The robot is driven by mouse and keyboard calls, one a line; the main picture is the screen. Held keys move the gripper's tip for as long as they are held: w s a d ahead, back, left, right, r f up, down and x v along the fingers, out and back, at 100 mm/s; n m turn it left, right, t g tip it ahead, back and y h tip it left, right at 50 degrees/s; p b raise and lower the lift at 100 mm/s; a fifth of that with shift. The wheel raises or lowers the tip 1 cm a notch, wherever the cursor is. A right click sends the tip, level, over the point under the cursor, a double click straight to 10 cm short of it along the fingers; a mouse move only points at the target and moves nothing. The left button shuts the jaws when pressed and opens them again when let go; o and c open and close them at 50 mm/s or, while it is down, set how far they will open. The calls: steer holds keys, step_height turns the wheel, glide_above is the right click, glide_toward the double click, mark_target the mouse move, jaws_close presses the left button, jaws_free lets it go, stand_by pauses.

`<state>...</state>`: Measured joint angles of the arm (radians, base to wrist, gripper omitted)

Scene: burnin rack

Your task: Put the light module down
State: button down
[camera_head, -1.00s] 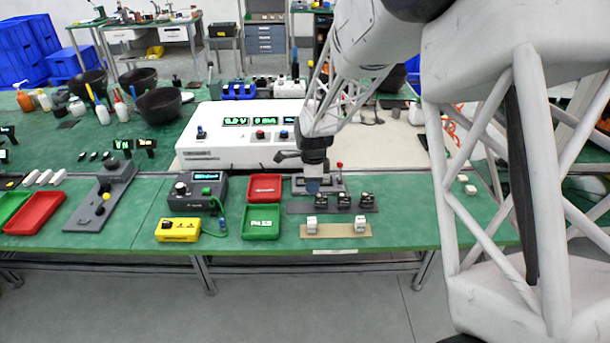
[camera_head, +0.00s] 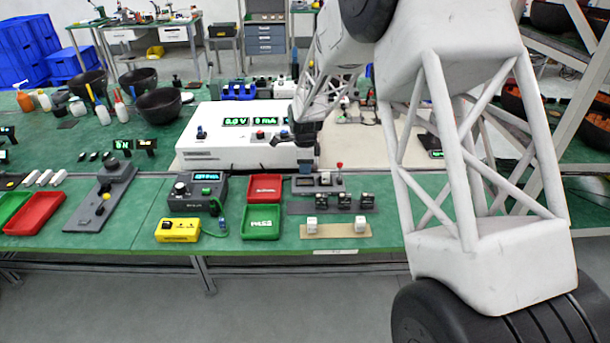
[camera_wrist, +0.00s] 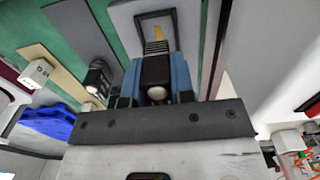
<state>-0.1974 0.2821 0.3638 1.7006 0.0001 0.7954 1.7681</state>
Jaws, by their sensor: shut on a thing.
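My gripper (camera_head: 306,160) is above the workbench, near the front right of the white power supply. In the wrist view its two blue fingers (camera_wrist: 157,76) are shut on a dark block with a pale round lens, the light module (camera_wrist: 156,92). The module is hidden or too small to make out in the head view. A grey fixture (camera_head: 318,184) with a red-knobbed lever lies just below and in front of my gripper. In the wrist view a dark square frame (camera_wrist: 157,25) with a yellow mark appears beyond the fingers. The module looks apart from it.
Similar dark modules (camera_head: 344,201) stand on a grey strip in front of the fixture. White blocks (camera_head: 360,226) sit on a tan strip. A red tray (camera_head: 265,187) and a green tray (camera_head: 261,222) lie to the left. The white power supply (camera_head: 213,150) stands behind.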

steer(key=shift+f, duration=1.8)
steer(key=shift+f, duration=0.1)
steer(key=c, duration=1)
jaws_free()
step_height(320, 180, up, 12)
steer(key=shift+r, duration=0.15)
steer(key=shift+s+r, duration=0.1)
